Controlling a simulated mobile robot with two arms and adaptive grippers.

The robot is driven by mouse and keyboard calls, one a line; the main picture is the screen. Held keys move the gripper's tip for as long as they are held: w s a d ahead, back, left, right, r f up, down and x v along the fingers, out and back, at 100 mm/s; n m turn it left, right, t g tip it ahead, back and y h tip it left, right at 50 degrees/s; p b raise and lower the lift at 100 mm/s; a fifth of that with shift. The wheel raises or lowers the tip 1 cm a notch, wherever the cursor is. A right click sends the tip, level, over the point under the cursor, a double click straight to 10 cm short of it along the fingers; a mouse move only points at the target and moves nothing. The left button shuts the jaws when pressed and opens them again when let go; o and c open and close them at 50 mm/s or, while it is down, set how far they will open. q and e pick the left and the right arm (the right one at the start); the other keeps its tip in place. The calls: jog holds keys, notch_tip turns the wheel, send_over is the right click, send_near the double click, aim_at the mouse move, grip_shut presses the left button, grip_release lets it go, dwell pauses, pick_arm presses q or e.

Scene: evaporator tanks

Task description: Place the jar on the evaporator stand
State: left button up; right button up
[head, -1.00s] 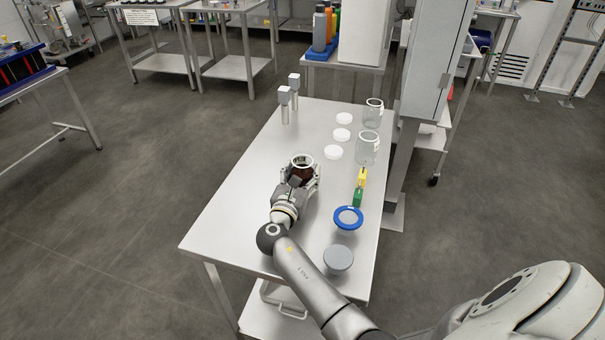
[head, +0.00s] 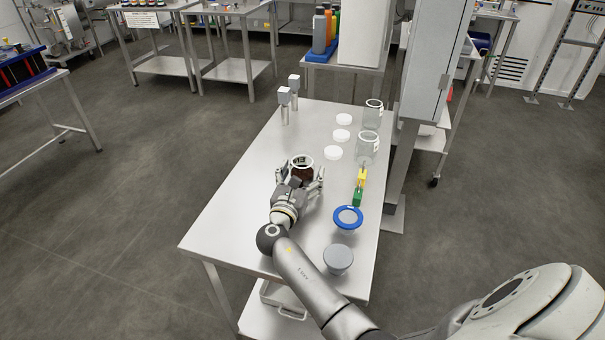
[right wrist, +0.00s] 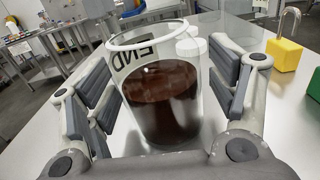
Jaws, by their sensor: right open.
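The jar (head: 302,168) is clear glass with a white rim and dark brown liquid inside. It stands upright on the steel table, and in the right wrist view the jar (right wrist: 160,100) shows dark lettering on its side. My right gripper (head: 301,177) is open, with its fingers on both sides of the jar. In the right wrist view my right gripper (right wrist: 168,90) shows gaps between the finger pads and the glass. My left gripper is out of view. I cannot tell for sure which thing is the evaporator stand.
On the steel table (head: 245,190) stand two metal posts (head: 284,105), two empty glass jars (head: 368,146), several white lids (head: 333,153), yellow and green padlocks (head: 357,197), a blue-rimmed round item (head: 347,217) and a grey round item (head: 338,259). The table's left part is clear.

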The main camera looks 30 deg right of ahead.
jog(key=shift+s+a+f+y, duration=0.1)
jog(key=shift+s+f+y, duration=0.15)
jog(key=shift+f, duration=0.55)
jog(key=shift+w+r, duration=0.1)
jog(key=shift+r, duration=0.1)
jog(key=shift+w+r+p, duration=0.1)
jog(key=shift+r+p, duration=0.35)
jog(key=shift+p, duration=0.15)
jog(key=b+v, duration=0.1)
jog(key=v, duration=0.9)
jog(key=shift+a+f, duration=0.1)
jog(key=shift+f, duration=0.05)
jog(key=shift+v, duration=0.85)
jog(key=shift+r, duration=0.25)
